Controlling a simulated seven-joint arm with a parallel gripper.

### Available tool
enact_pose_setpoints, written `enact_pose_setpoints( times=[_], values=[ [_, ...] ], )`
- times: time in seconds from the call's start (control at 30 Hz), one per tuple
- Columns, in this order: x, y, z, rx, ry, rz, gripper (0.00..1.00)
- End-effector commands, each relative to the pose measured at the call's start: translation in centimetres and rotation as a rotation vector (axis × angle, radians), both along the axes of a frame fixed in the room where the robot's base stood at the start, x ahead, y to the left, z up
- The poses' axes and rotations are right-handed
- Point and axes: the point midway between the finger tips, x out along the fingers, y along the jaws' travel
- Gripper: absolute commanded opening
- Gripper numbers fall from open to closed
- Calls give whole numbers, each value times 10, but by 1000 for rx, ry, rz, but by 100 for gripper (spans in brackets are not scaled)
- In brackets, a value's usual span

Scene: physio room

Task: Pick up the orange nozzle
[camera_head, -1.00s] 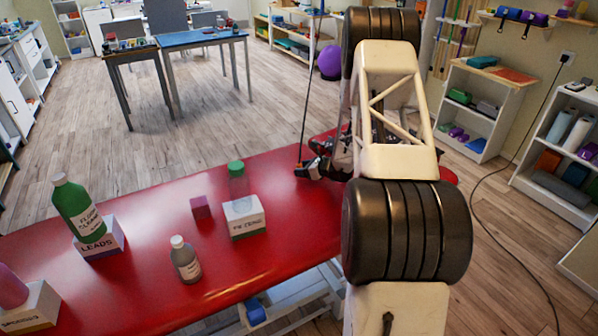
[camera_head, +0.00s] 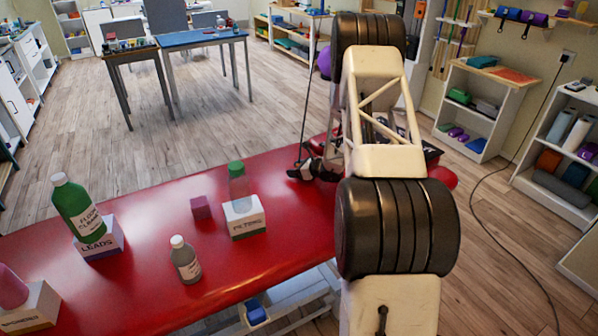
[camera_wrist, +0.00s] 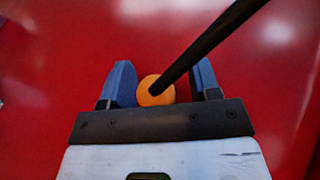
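The orange nozzle (camera_wrist: 156,90) shows in the wrist view as a small round orange shape over the red surface. A dark rod (camera_wrist: 205,48) crosses in front of it and runs to the upper right; I cannot tell whether the two are joined. My gripper (camera_wrist: 162,82) is open, with its blue fingers on either side of the nozzle. The nozzle is closer to the left finger, and a gap shows on the right. In the head view my gripper (camera_head: 308,171) is low over the far side of the red table, and the nozzle cannot be made out there.
Bare table lies left of my gripper.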

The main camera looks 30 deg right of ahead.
Motion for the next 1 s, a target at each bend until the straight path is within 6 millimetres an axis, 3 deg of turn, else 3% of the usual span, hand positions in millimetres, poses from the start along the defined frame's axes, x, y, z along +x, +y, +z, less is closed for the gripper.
enact_pose_setpoints(
  times=[0.03,0.3,0.37,0.77,1.0],
  values=[
    [0,0,0,0,0,0,49],
    [0,0,0,0,0,0,8],
    [0,0,0,0,0,0,1],
    [0,0,4,0,-1,0,1],
    [0,0,19,-1,-3,0,1]
  ],
)
